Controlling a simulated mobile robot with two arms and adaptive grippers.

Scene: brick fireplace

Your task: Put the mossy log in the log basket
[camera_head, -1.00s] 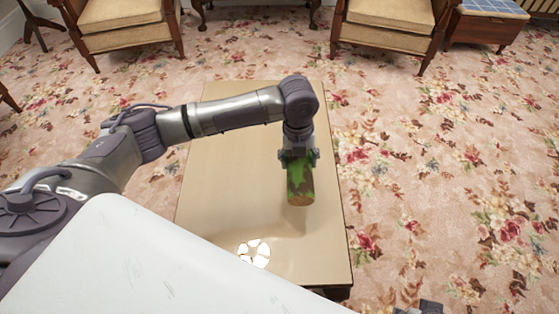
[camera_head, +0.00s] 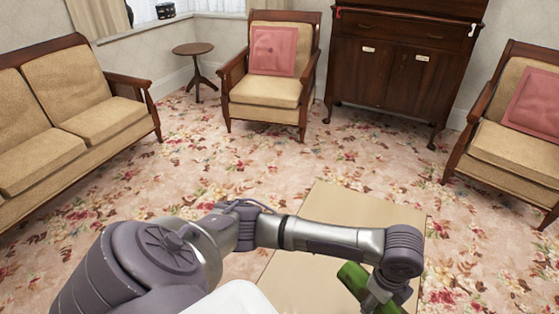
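The mossy log (camera_head: 356,279), green with moss, is at the end of my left arm near the bottom edge of the view. My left gripper (camera_head: 382,297) is shut on it and holds it tilted over the low table (camera_head: 360,207). The lower parts of the gripper and log are partly hidden or cut off by the frame. I see no log basket. My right gripper is not in view.
A sofa (camera_head: 75,95) stands at the left. An armchair (camera_head: 268,90), a small round table (camera_head: 193,49) and a dark cabinet (camera_head: 400,65) stand at the back. Another armchair (camera_head: 515,150) is at the right. The flowered carpet (camera_head: 240,165) between them is clear.

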